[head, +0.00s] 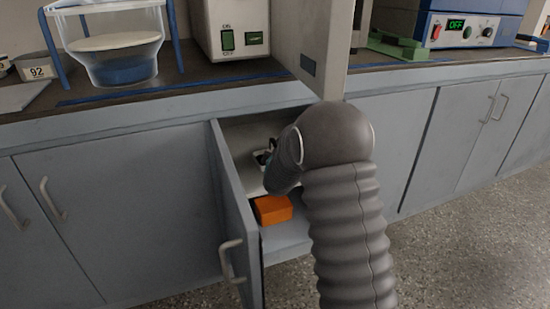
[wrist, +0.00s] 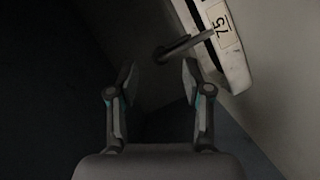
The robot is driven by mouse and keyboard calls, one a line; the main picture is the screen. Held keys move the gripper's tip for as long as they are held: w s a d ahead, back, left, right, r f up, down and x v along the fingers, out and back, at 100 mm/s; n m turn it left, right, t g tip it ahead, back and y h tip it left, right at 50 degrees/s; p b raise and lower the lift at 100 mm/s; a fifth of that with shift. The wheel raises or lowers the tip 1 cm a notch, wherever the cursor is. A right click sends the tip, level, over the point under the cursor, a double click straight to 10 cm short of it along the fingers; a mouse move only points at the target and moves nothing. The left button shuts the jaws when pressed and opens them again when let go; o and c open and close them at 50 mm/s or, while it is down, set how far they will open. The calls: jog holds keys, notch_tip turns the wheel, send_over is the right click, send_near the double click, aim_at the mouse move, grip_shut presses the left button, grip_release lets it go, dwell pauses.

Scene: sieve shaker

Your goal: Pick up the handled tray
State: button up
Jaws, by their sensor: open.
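The handled tray (wrist: 232,50) is a pale, round-edged piece with a label reading 75, at the upper right of the wrist view. Its dark handle (wrist: 184,46) juts left from it, ahead of my fingertips. My gripper (wrist: 158,76) is open and empty, with the handle's end beyond the gap between its fingers and apart from them. In the head view my arm reaches into the open cabinet and hides most of the gripper; a small patch of white and dark parts shows beside it, too small to tell apart.
The cabinet door (head: 236,220) stands open to the left of my arm. An orange box (head: 273,209) sits low in the cabinet, below my wrist. The counter above holds a clear container (head: 120,60) and instruments. The cabinet interior is dark in the wrist view.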

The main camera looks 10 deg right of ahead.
jog(key=shift+x, duration=2.95)
grip_shut()
